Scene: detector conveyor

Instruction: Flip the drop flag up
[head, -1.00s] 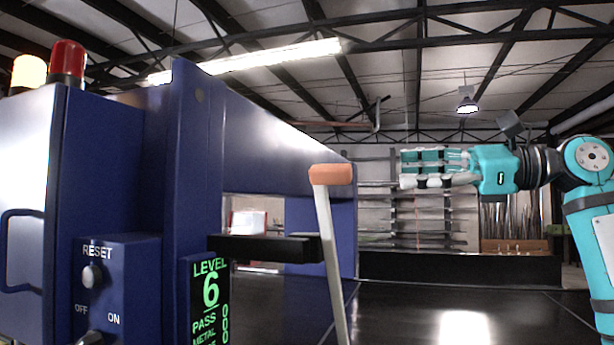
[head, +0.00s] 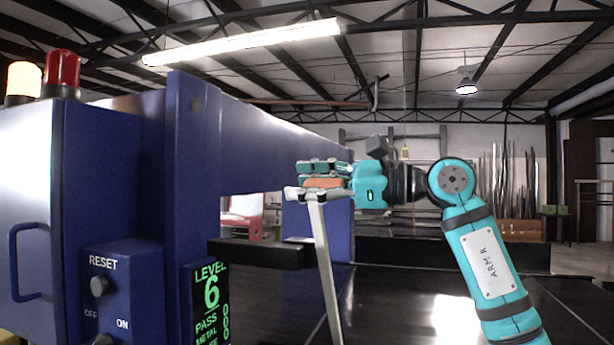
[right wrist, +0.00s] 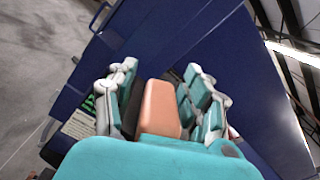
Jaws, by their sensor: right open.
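The drop flag is a pale upright arm (head: 324,262) with an orange tip (head: 323,183), standing slightly tilted in front of the blue detector (head: 190,180). My right gripper (head: 318,178) is at the orange tip, with its fingers above and below it in the head view. In the right wrist view the orange tip (right wrist: 161,108) lies between the two open fingers (right wrist: 160,95), with a gap visible on at least one side. Whether a finger touches it I cannot tell. My left gripper is not in view.
The detector's control box with a RESET knob (head: 100,286) and a green LEVEL 6 display (head: 211,300) stands at the left. A red lamp (head: 62,72) and a yellow lamp (head: 23,80) sit on top. The dark conveyor (head: 400,300) runs below my right arm.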

